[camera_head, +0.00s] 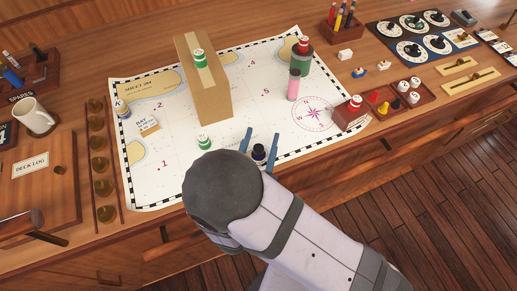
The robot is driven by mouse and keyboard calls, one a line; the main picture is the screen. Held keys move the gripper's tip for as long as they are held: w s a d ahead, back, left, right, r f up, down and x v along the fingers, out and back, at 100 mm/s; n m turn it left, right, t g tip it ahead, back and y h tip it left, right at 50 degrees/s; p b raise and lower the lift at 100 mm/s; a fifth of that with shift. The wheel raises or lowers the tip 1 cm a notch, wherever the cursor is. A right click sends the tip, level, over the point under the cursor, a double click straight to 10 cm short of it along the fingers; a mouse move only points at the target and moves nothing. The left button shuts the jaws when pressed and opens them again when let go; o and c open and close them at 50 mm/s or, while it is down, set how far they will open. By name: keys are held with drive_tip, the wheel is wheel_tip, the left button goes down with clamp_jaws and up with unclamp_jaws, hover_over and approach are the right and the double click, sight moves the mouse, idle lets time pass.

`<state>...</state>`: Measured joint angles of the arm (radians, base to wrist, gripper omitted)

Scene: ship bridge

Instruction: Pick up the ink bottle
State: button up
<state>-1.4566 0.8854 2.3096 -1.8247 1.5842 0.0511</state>
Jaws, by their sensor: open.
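The ink bottle (259,153) is small and dark with a pale band near its top. It stands near the front edge of the white sea chart (175,180) on the wooden desk. My gripper (261,142) is open, with one blue finger on each side of the bottle in this view. I cannot tell whether either finger touches it. The bottle's lower part is hidden behind my arm, and so is the gripper's body.
A tall cardboard box (210,95) stands on the chart behind the gripper. A green-and-white piece (204,142) is close on the left. A pink cylinder (293,85) and a wooden box with a red-topped piece (350,113) stand to the right.

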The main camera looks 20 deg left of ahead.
drive_tip(key=shift+w+a, duration=0.1)
drive_tip(key=shift+w, duration=0.55)
drive_tip(key=shift+f, duration=0.1)
drive_tip(key=c, duration=1.1)
drive_tip(key=shift+c, duration=0.2)
drive_tip(key=shift+r+b, duration=0.4)
drive_tip(key=shift+r, duration=4.7)
clamp_jaws()
